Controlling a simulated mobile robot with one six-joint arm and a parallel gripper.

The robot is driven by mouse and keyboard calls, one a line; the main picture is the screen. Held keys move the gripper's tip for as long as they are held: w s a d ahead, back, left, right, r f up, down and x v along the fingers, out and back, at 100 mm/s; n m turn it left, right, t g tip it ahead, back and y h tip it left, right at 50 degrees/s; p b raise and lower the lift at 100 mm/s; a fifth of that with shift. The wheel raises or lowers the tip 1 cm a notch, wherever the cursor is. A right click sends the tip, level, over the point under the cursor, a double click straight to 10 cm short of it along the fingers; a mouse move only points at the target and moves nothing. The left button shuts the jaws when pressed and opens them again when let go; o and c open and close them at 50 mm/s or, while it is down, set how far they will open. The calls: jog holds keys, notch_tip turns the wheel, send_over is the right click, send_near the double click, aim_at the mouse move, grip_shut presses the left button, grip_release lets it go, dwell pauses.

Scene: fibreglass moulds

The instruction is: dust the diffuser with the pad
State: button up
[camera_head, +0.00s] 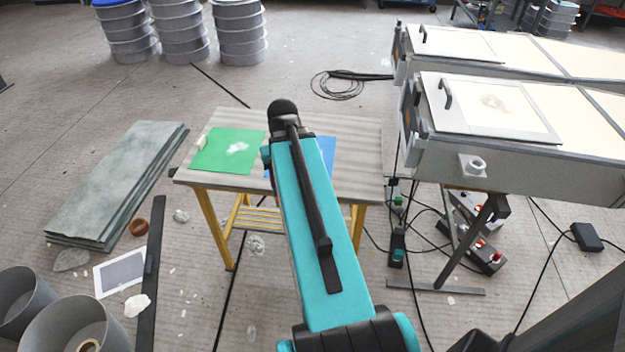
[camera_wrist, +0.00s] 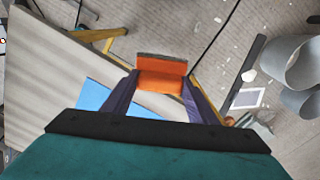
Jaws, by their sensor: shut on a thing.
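My gripper (camera_wrist: 160,84) is shut on the pad (camera_wrist: 161,76), an orange block with a grey strip along its far edge, between two purple fingers. In the wrist view the pad shows against the floor and the table's edge; its height cannot be told. In the head view my arm hides the gripper and pad. White framed panels that look like diffusers lie on the light boxes at the right. The nearer diffuser (camera_head: 525,118) has a black handle and a brownish dusty smudge (camera_head: 494,102). The farther one (camera_head: 458,41) looks clean. My gripper is apart from both.
A table (camera_head: 335,123) holds a green sheet (camera_head: 215,158) with a white patch and a blue sheet (camera_head: 327,157), partly hidden by my arm. Cables and small boxes (camera_head: 489,257) clutter the floor by the light boxes. Grey slabs (camera_head: 120,180) and buckets (camera_head: 75,325) stand left.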

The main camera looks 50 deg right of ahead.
jog(key=w+a+f+n, duration=0.1)
jog(key=w+a, duration=0.3)
jog(key=a, duration=0.5)
jog(key=w+a+f+n, duration=0.2)
jog(key=w+a+n, duration=0.1)
jog(key=a, duration=0.7)
jog(key=w+a+f+n, duration=0.1)
jog(key=w+a, duration=0.4)
jog(key=a, duration=0.5)
jog(key=shift+a+f+n, duration=0.15)
jog(key=shift+f+n, duration=0.15)
jog(key=shift+n, duration=0.1)
jog(key=shift+s, duration=0.1)
